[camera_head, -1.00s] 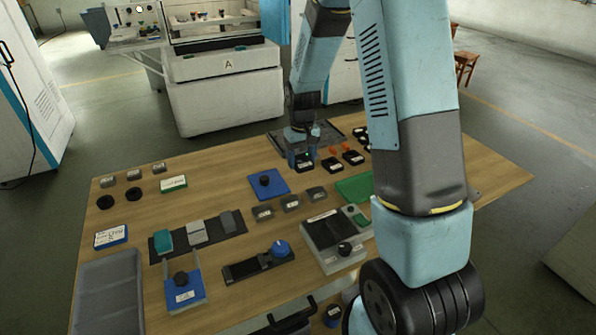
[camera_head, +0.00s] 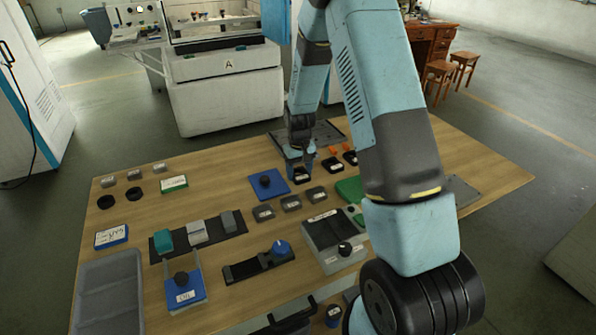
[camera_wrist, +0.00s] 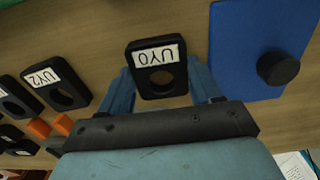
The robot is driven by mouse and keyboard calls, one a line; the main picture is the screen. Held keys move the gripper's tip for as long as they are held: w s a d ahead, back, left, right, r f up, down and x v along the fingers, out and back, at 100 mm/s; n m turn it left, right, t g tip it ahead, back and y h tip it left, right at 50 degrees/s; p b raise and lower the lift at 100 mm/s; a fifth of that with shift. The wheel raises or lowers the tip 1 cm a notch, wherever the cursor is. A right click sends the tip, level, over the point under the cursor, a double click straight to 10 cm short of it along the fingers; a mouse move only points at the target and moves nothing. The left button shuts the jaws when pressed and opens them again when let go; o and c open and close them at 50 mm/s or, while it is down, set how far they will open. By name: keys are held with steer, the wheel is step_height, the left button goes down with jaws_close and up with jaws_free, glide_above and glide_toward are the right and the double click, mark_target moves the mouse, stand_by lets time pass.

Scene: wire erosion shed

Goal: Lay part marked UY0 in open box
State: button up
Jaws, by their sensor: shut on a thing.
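The black part marked UY0 (camera_wrist: 158,84) has a white label and a round hole. It sits between the two blue fingers of my gripper (camera_wrist: 160,92), which is shut on it, in the wrist view. In the head view, the part (camera_head: 302,176) is at my gripper (camera_head: 301,168), near the far middle of the table. I cannot tell whether it clears the wood. A shallow grey open tray (camera_head: 108,300) lies at the near left table edge, well away from my gripper. Its visible floor looks empty.
A blue plate with a black knob (camera_head: 282,188) lies just left of my gripper. A similar part marked UY2 (camera_wrist: 58,84) and orange pieces (camera_wrist: 40,128) lie on the other side. Several blocks and fixtures, including a blue knob device (camera_head: 258,262), stand between gripper and tray.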

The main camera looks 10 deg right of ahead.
steer(key=o, duration=1.6)
